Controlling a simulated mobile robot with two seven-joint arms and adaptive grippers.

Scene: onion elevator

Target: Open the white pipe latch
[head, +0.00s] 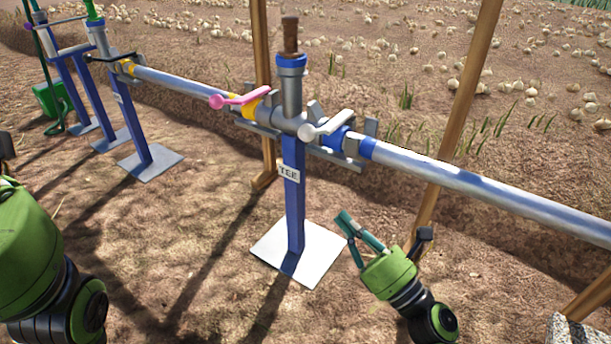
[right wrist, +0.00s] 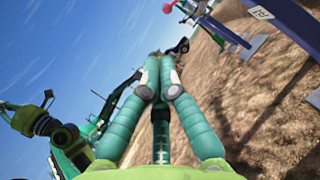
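The white pipe latch (head: 327,125) is a pale lever on the right side of the tee fitting (head: 291,120), beside a blue collar. It points toward me and slightly right, above the blue post. My right gripper (head: 343,226) is in front of the post, well below the latch and apart from it. In the right wrist view its teal fingers (right wrist: 160,62) meet at the tips with nothing visible between them. The white latch is not clear in that view. My left arm shows at the left edge of the head view, but its gripper is out of the frame.
A pink latch (head: 240,98) sits left of the tee, and a black latch (head: 110,57) is farther left. A long grey pipe (head: 480,193) runs right. Wooden poles (head: 465,100) stand behind the pipe. The ground before the post is clear.

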